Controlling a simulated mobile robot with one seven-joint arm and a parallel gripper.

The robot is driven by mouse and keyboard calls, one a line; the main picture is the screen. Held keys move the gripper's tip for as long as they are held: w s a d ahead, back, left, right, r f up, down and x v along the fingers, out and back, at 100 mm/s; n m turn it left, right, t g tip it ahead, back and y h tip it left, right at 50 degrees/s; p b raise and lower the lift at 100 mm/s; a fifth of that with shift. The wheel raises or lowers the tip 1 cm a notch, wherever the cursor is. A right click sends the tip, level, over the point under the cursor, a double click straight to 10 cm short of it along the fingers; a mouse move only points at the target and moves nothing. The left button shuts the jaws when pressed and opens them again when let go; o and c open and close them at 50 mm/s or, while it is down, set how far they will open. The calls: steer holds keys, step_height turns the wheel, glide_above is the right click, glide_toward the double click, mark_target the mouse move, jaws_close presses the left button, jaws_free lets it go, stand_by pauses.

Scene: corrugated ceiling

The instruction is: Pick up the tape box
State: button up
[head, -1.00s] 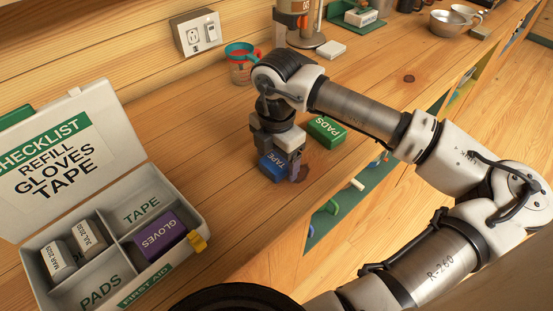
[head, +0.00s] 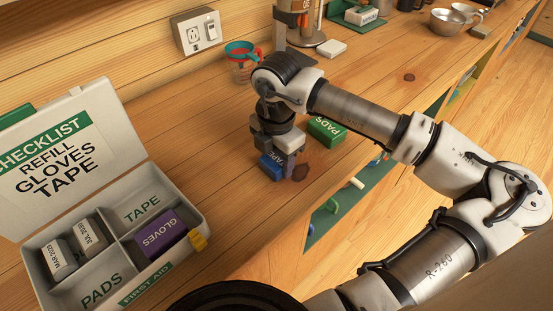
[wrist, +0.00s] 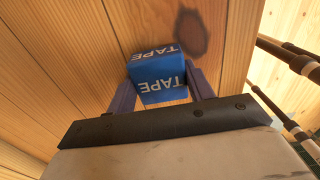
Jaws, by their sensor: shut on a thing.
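The tape box is a small blue box with white TAPE lettering (head: 271,167). It is at the middle of the wooden counter in the head view, partly hidden by my gripper (head: 284,168). In the wrist view the tape box (wrist: 158,75) sits between the two fingers of my gripper (wrist: 160,88). The fingers are shut on its sides. I cannot tell whether the box touches the counter or is just above it.
A green PADS box (head: 327,130) lies just right of my gripper. An open first aid case (head: 190,262) at the left holds a purple gloves box (head: 158,233) and two white boxes; its TAPE compartment (head: 142,207) is empty. A measuring cup (head: 241,62) stands behind my arm.

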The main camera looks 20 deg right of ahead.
mark_target(277, 159)
step_height(277, 159, up, 20)
steer(key=b, duration=0.3)
